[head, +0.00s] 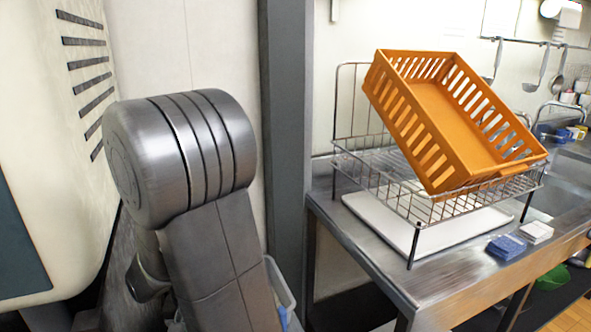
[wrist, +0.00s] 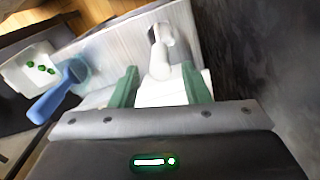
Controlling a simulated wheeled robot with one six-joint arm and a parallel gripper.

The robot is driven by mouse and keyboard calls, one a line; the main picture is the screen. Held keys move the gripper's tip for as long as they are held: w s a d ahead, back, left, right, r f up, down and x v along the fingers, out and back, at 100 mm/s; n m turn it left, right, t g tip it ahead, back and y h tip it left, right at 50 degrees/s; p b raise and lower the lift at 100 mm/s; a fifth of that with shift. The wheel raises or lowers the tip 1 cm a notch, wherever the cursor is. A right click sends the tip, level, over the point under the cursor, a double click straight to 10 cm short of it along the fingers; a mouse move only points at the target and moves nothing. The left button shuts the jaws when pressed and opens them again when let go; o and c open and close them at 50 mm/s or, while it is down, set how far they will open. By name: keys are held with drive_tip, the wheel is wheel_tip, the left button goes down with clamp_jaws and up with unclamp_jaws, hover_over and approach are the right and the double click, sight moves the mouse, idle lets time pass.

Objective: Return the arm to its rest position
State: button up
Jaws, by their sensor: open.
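My arm shows large on the left of the head view, bent at a grey metal joint; its gripper is out of that picture. In the wrist view my gripper (wrist: 160,88) has its two green fingers apart with nothing held between them. Beyond the fingers are a pale panel and a white, rounded fitting (wrist: 161,52).
An orange slotted basket (head: 445,110) rests tilted on a wire rack (head: 400,185) over a white tray (head: 430,232) on the metal counter (head: 365,250). Blue (head: 506,246) and white (head: 537,231) sponges lie nearby. A grey post (head: 287,130) stands beside my arm. A blue-handled item (wrist: 52,100) shows in the wrist view.

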wheel_tip(320, 180, down, 6)
drive_tip(key=shift+r+b, duration=0.15)
drive_tip(key=shift+b, duration=0.4)
drive_tip(key=r+p, duration=0.1)
drive_tip(key=r, duration=0.4)
drive_tip(key=r+p, duration=0.2)
drive_tip(key=r, duration=0.4)
drive_tip(key=shift+w+r, duration=0.2)
drive_tip(key=shift+r, duration=0.05)
drive_tip(key=w+d+r+m+p, duration=0.1)
drive_tip(key=w+d+m+p, duration=1.1)
drive_tip(key=w+d+p, duration=0.5)
drive_tip(key=shift+w+d+p, duration=0.15)
drive_tip(key=shift+d+p, duration=1.4)
drive_tip(key=shift+p, duration=1.05)
